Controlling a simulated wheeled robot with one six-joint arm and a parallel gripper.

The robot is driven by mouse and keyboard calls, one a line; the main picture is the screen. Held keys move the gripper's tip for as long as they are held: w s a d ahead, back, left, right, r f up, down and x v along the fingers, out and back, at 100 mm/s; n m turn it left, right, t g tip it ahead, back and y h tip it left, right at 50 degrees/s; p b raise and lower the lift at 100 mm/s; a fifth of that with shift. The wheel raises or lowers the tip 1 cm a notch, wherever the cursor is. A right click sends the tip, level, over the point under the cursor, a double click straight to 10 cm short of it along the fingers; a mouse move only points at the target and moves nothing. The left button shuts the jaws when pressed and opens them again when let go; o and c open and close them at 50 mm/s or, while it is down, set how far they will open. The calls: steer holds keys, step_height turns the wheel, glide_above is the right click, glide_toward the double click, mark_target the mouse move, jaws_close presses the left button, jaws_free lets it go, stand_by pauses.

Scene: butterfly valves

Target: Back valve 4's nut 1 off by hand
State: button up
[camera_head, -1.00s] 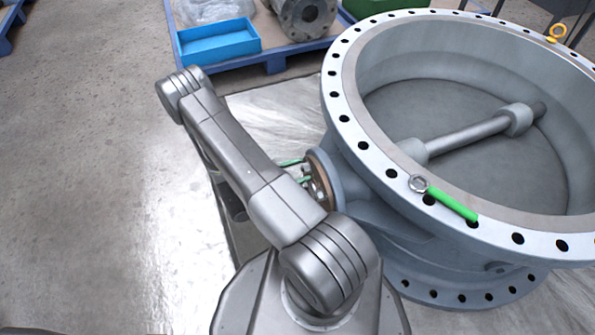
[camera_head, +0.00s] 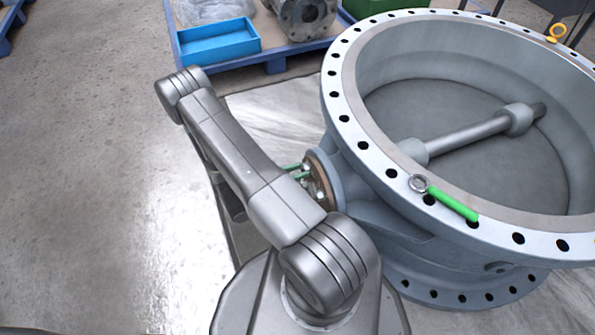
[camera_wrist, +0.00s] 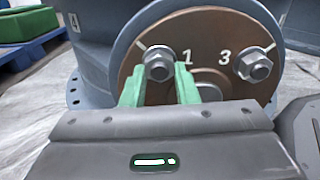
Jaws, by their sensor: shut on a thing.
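Valve 4 is the big grey butterfly valve (camera_head: 357,185), and its side flange with a brown cover plate (camera_wrist: 215,50) faces my wrist camera. Nut 1 (camera_wrist: 159,66) sits beside the painted "1" at the plate's upper left. My gripper (camera_wrist: 160,80) has its two green fingers on either side of nut 1, shut on it. In the head view the green fingertips (camera_head: 293,169) show beside the flange, partly hidden by my arm. The nut by the "3" (camera_wrist: 254,64) is to the right. A lower nut is mostly hidden behind my gripper.
A green-handled wrench (camera_head: 452,204) lies on the valve's top rim. A blue tray (camera_head: 218,42) and a grey pipe part (camera_head: 304,16) rest on a pallet behind. The floor at left is clear.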

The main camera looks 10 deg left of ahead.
steer(key=n, duration=0.5)
steer(key=shift+s+n, duration=0.1)
steer(key=shift+n, duration=0.2)
steer(key=n, duration=0.5)
steer(key=shift+d+r+p, duration=0.1)
steer(key=shift+r+p, duration=0.05)
steer(key=shift+p, duration=0.15)
steer(key=n, duration=0.5)
steer(key=shift+s+r+n+p, duration=0.1)
steer(key=shift+n+p, duration=0.2)
steer(key=shift+n, duration=2.4)
steer(key=o, duration=1)
